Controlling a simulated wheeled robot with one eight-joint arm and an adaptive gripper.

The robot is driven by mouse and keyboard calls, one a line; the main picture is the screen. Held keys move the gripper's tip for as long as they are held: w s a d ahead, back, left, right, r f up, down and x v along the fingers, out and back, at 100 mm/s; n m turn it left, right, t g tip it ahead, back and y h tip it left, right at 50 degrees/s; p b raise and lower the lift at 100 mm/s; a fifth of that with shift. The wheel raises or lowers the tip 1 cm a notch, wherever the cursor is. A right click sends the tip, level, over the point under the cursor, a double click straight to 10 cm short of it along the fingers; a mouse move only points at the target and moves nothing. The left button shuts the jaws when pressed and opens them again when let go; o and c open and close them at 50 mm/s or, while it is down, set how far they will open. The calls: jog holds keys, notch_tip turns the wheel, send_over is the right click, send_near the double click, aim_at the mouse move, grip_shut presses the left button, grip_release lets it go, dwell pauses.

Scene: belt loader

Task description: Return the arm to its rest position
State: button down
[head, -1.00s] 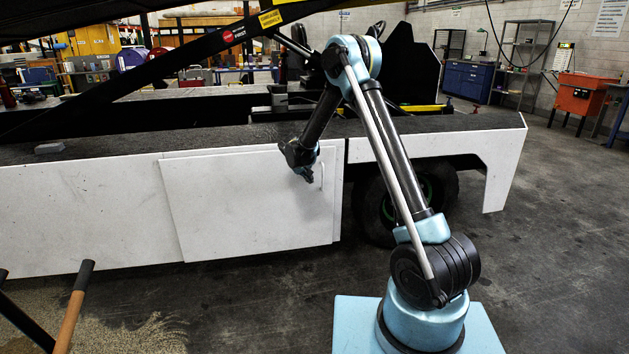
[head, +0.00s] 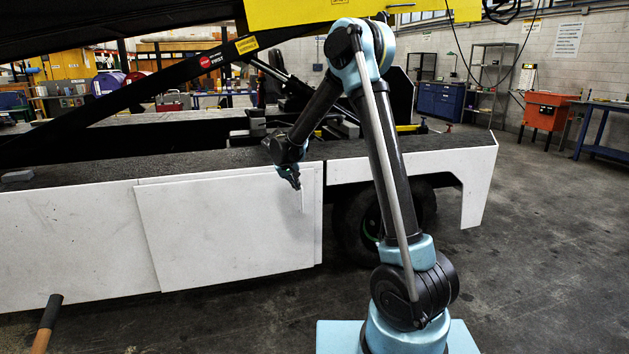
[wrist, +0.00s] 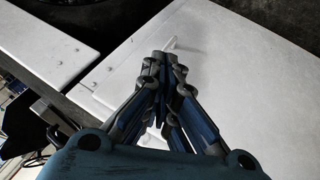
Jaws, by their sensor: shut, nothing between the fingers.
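My gripper (head: 291,178) hangs at the end of my raised, bent arm, in front of the upper right part of the white side door (head: 220,235) on the loader. In the wrist view my gripper (wrist: 168,62) has its fingers together with nothing between them. The white panel and a small handle (wrist: 185,45) show beyond the fingertips; the handle also shows in the head view (head: 304,200). I cannot tell exactly how far the fingertips are from the handle. The door's left edge stands a little out from the body panel.
The belt loader's dark deck (head: 100,155) runs behind my arm. A yellow panel (head: 330,12) and the sloping conveyor are overhead. A wheel (head: 375,215) sits right of the door. A wooden handle (head: 47,325) stands at lower left. The floor at right (head: 540,250) is clear.

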jog(key=s+d+r+m+g, duration=0.1)
jog(key=s+d+r, duration=0.3)
jog(key=s+d, duration=0.7)
jog(key=s+d+r+m+g, duration=0.15)
jog(key=s+d+r, duration=0.35)
jog(key=s+d, duration=0.65)
jog(key=s+d+f+y, duration=0.1)
jog(key=s+d+f, duration=0.1)
jog(key=s, duration=0.6)
jog(key=s+d+f+m+g+y, duration=0.1)
jog(key=s+d+f, duration=0.2)
jog(key=s, duration=0.6)
jog(key=s+d+f, duration=0.2)
jog(key=s+f, duration=0.2)
jog(key=s, duration=0.4)
jog(key=shift+s+d+f+y, duration=0.2)
jog(key=shift+s+f+y, duration=0.2)
jog(key=shift+m+g, duration=0.25)
